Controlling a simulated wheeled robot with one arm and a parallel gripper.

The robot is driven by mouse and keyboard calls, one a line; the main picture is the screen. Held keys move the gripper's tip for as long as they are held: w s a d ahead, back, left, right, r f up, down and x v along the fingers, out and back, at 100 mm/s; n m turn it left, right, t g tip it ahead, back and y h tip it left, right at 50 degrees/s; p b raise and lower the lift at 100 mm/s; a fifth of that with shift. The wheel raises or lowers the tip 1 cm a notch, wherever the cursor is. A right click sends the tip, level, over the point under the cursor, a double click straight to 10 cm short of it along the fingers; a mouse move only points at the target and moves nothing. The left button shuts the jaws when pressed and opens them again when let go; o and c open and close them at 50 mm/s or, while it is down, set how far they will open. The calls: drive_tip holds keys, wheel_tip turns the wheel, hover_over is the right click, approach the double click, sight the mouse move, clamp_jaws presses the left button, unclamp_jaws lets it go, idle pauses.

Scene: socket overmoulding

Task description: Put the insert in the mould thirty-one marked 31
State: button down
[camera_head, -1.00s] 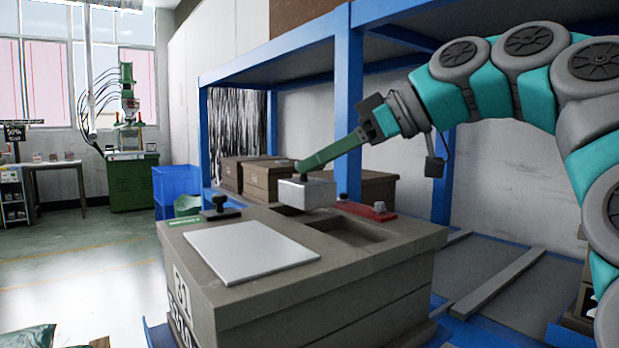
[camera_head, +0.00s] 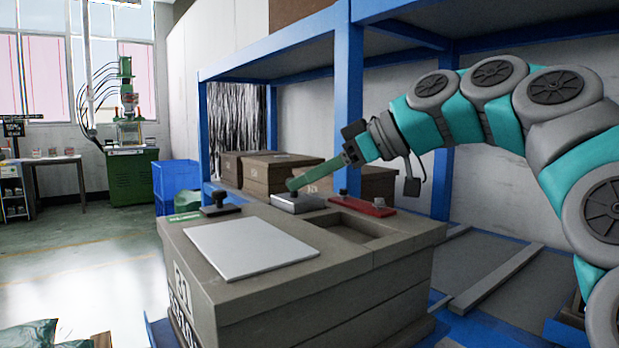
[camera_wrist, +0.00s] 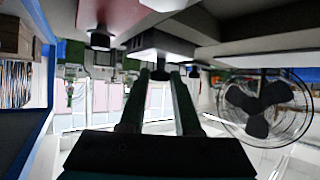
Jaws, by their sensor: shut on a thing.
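The mould (camera_head: 330,290) is a large grey-brown box with a label reading 31 on its left face. My gripper (camera_head: 292,187) comes down from the upper right and is shut on the knob of the insert (camera_head: 299,203), a pale grey metal block. The insert is at the back of the mould's top, low over or in the rear pocket; its base is hidden, so I cannot tell how deep it sits. In the wrist view the fingers (camera_wrist: 161,76) close on the knob below the insert (camera_wrist: 160,42).
An open empty pocket (camera_head: 352,228) lies in front of the insert. A red plate with knobs (camera_head: 361,205) is at its right. A white plate (camera_head: 250,247) and a black knobbed piece (camera_head: 221,207) lie on the mould's left. A blue rack post (camera_head: 347,110) rises behind.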

drive_tip(key=shift+f, duration=0.15)
drive_tip(key=c, duration=0.6)
unclamp_jaws()
drive_tip(key=shift+r, duration=0.2)
drive_tip(key=p+v, duration=0.1)
drive_tip(key=v, duration=0.9)
drive_tip(key=shift+d+r, duration=0.2)
drive_tip(key=shift+r, duration=0.05)
drive_tip(key=shift+s+d+r+p, duration=0.2)
drive_tip(key=shift+s+d+p, duration=0.2)
drive_tip(key=shift+d+p, duration=0.3)
